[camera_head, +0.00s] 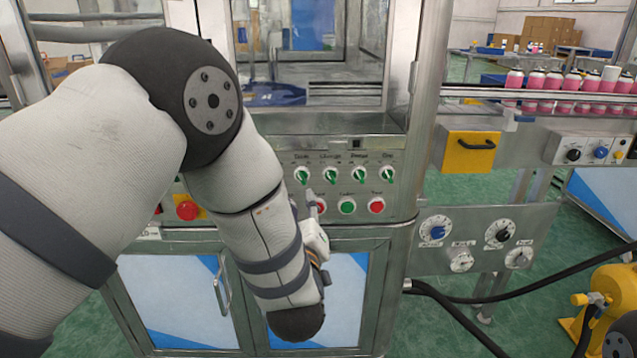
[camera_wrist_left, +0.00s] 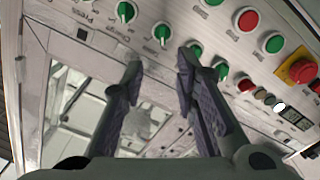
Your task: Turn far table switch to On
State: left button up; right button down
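A row of green rotary switches runs along the control panel (camera_head: 345,158) of the machine: a leftmost switch (camera_head: 302,175), a second (camera_head: 331,175), a third (camera_head: 359,174) and a rightmost one (camera_head: 387,174). Their labels are too small to read surely, so I cannot tell which is the far table switch. My left gripper (camera_head: 304,203) is just below the leftmost switch, partly hidden by my forearm. In the left wrist view, its fingers (camera_wrist_left: 160,66) are apart and empty, in front of the panel. A switch (camera_wrist_left: 161,33) shows beyond the gap; another (camera_wrist_left: 195,48) is near the right fingertip.
Below the switches are a green button (camera_head: 347,207), a red button (camera_head: 377,205) and a yellow-backed emergency stop (camera_head: 187,210). Black hoses (camera_head: 450,309) cross the lower right.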

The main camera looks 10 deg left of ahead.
aim_at(299, 177)
pick_arm(q)
jog(key=x, duration=0.5)
jog(key=b+x, duration=0.1)
jog(key=x, duration=0.4)
jog(key=shift+w+a+f, duration=0.2)
jog(key=shift+w+f, duration=0.05)
jog(key=shift+w+r, duration=0.1)
jog(key=shift+w, duration=0.05)
grip_shut()
